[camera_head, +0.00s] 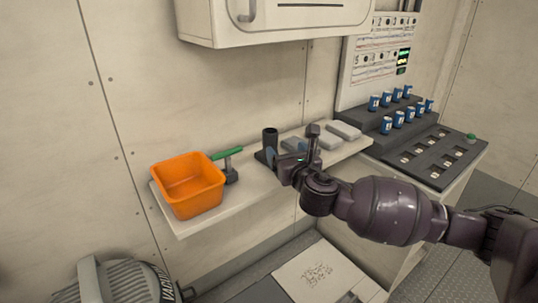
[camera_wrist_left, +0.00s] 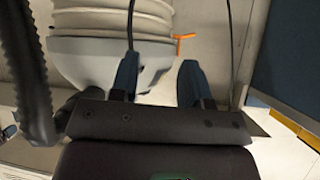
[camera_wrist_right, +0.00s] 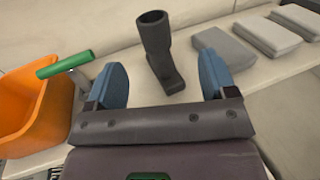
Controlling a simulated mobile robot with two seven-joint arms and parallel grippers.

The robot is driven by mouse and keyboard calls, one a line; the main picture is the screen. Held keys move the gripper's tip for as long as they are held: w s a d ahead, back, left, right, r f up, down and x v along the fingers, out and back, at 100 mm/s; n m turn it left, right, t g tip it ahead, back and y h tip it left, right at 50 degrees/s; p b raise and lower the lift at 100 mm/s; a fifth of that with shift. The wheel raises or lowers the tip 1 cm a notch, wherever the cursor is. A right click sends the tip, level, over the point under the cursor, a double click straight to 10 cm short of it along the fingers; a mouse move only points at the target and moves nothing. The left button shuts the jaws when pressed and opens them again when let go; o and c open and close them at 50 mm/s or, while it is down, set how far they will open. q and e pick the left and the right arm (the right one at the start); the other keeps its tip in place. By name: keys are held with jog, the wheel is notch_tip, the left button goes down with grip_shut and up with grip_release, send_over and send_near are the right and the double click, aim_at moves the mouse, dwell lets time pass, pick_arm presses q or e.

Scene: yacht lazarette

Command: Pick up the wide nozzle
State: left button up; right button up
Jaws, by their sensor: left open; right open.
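The wide nozzle looks to be the dark grey upright tube on a flat foot (camera_head: 270,138), standing on the white shelf. In the right wrist view this nozzle (camera_wrist_right: 155,38) stands just ahead, between the lines of the two blue fingers, apart from them. My right gripper (camera_head: 288,158) is open and empty, just beside the nozzle at shelf height, and partly hides its foot in the head view. My left gripper (camera_wrist_left: 158,75) is open and empty in the left wrist view, near the ribbed vacuum body (camera_wrist_left: 110,30). It is out of the head view.
An orange bin (camera_head: 188,188) and a green-handled tool (camera_head: 228,154) stand left of the nozzle on the shelf (camera_head: 250,200). Several grey blocks (camera_head: 343,131) lie to its right. A wall cabinet (camera_head: 280,20) hangs above. A dark rack with blue cans (camera_head: 398,118) stands further right.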

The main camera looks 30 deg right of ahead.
aim_at(273, 141)
jog(key=w, duration=0.4)
jog(key=shift+w+d+f+b, duration=0.1)
jog(key=shift+w+d+b, duration=0.2)
jog(key=shift+b, duration=0.05)
jog(key=w, duration=0.2)
jog(key=w+b, duration=0.1)
jog(key=w, duration=0.1)
jog(key=shift+f, duration=0.35)
jog(key=shift+w+r, duration=0.15)
jog(key=shift+w, duration=0.45)
jog(key=shift+c, duration=0.2)
jog(key=c, duration=1.3)
jog(key=shift+o, duration=0.2)
jog(key=shift+r, duration=0.1)
